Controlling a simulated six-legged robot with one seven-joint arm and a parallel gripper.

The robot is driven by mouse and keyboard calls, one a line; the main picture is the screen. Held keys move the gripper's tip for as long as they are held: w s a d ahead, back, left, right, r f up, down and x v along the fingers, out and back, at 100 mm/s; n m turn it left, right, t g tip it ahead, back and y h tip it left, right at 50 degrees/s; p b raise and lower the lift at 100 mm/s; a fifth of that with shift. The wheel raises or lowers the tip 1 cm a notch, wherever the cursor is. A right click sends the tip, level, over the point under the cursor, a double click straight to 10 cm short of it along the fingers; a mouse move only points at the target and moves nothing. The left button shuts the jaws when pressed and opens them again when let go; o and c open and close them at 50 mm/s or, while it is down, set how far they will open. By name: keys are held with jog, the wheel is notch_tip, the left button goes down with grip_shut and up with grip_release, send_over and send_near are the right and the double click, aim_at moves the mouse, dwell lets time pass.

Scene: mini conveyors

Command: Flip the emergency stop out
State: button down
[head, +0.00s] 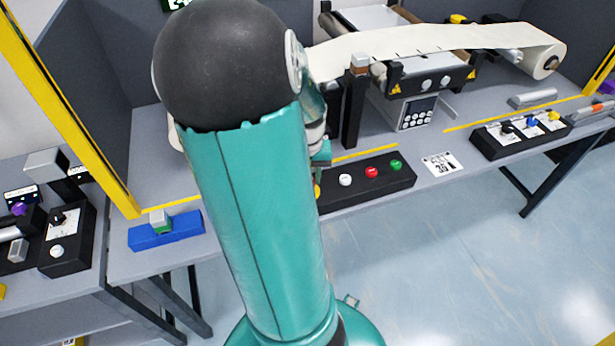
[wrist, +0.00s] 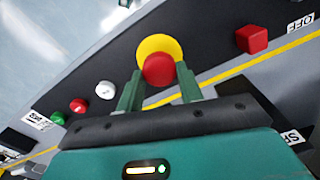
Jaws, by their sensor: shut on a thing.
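The emergency stop (wrist: 158,69) is a round red knob on a yellow disc, on the black control panel (wrist: 205,50). In the wrist view it lies between the two green fingers of my gripper (wrist: 160,82), which is shut on it. In the head view my arm covers most of the gripper (head: 322,155) and the red knob. Only a sliver of the yellow disc (head: 317,191) shows at the left end of the visible panel (head: 365,192).
White (head: 345,180), red (head: 371,172) and green (head: 396,165) buttons sit on the same panel. A red square knob (wrist: 251,39) is on the other side of the stop in the wrist view. A conveyor with a pale belt (head: 430,40) stands behind. A blue box (head: 165,232) sits left.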

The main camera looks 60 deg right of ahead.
jog(key=c, duration=0.9)
grip_release()
jog(key=shift+r, duration=0.15)
jog(key=shift+r, duration=0.1)
notch_tip(320, 180, up, 14)
jog(key=shift+f, duration=0.2)
jog(key=shift+w, duration=0.1)
jog(key=w+a+r+n+t, duration=0.1)
jog(key=w+a+r+n, duration=0.15)
jog(key=w+a, duration=0.45)
jog(key=w+a+r+n+t, duration=0.15)
jog(key=w+a+n, duration=0.25)
jog(key=a, duration=0.6)
jog(key=a+n+t, duration=0.1)
jog(key=a+n, duration=0.1)
jog(key=a, duration=0.4)
jog(key=a+r+n+t, duration=0.1)
jog(key=a+n, duration=0.1)
jog(key=a, duration=0.5)
jog(key=s+a+n+t, duration=0.1)
jog(key=a+n, duration=0.1)
jog(key=a, duration=0.4)
jog(key=shift+a+r, duration=0.2)
jog(key=shift+r, duration=0.05)
